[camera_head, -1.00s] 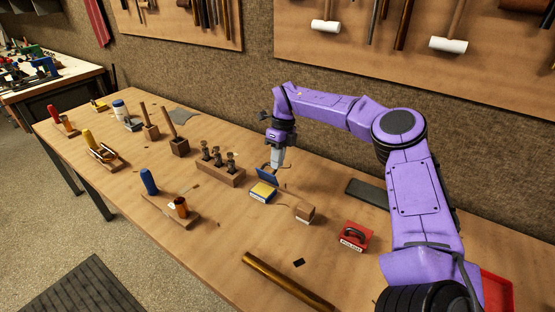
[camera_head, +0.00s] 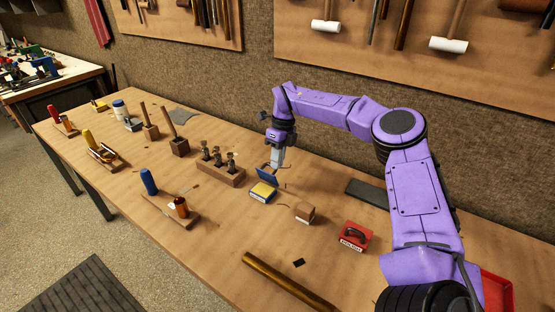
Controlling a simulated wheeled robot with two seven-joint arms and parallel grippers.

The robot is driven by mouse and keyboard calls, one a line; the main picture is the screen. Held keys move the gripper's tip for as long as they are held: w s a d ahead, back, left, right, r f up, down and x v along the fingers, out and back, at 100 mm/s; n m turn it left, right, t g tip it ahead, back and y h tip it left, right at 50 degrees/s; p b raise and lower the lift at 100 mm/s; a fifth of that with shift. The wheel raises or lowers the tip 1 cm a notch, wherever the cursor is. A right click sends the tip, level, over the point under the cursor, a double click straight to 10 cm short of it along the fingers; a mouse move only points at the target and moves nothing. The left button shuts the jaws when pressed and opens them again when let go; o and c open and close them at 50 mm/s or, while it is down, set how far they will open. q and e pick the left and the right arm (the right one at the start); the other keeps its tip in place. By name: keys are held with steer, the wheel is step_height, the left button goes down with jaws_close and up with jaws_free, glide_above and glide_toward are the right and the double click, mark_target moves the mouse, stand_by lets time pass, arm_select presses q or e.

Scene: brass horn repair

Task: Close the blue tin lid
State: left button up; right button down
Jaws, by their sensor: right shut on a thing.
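The blue tin (camera_head: 262,193) sits on the workbench with a yellow filling showing in it. Its blue lid (camera_head: 266,176) stands raised at the tin's back edge, so the tin is open. My right gripper (camera_head: 275,168) points down right behind the lid, at its upper edge. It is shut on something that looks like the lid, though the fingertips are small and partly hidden. My left gripper is not in view.
A wooden block with several mouthpieces (camera_head: 220,173) stands left of the tin. A small wooden block (camera_head: 304,212), a red box (camera_head: 354,236) and a brass tube (camera_head: 288,283) lie to the right and front. The bench directly before the tin is clear.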

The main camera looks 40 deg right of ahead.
steer(key=shift+r, duration=0.1)
steer(key=shift+s+a+t+h+b, duration=0.15)
steer(key=shift+a+t+h+b, duration=0.05)
steer(key=shift+a+h+b, duration=0.45)
steer(key=shift+s+a+t+h+b, duration=0.2)
steer(key=shift+a+h+b, duration=0.2)
steer(key=shift+a+h, duration=0.3)
steer(key=shift+s+a+f+t+h+b, duration=0.15)
steer(key=shift+a+t+h+b, duration=0.1)
steer(key=shift+a+h, duration=0.35)
steer(key=shift+s+a+t+h+b, duration=0.15)
steer(key=shift+a+h+b, duration=0.2)
steer(key=shift+h, duration=0.4)
steer(key=shift+s+a+f+t+h+b, duration=0.1)
steer(key=shift+s+a+t+h+b, duration=0.1)
steer(key=shift+a+h, duration=0.4)
steer(key=shift+d, duration=0.1)
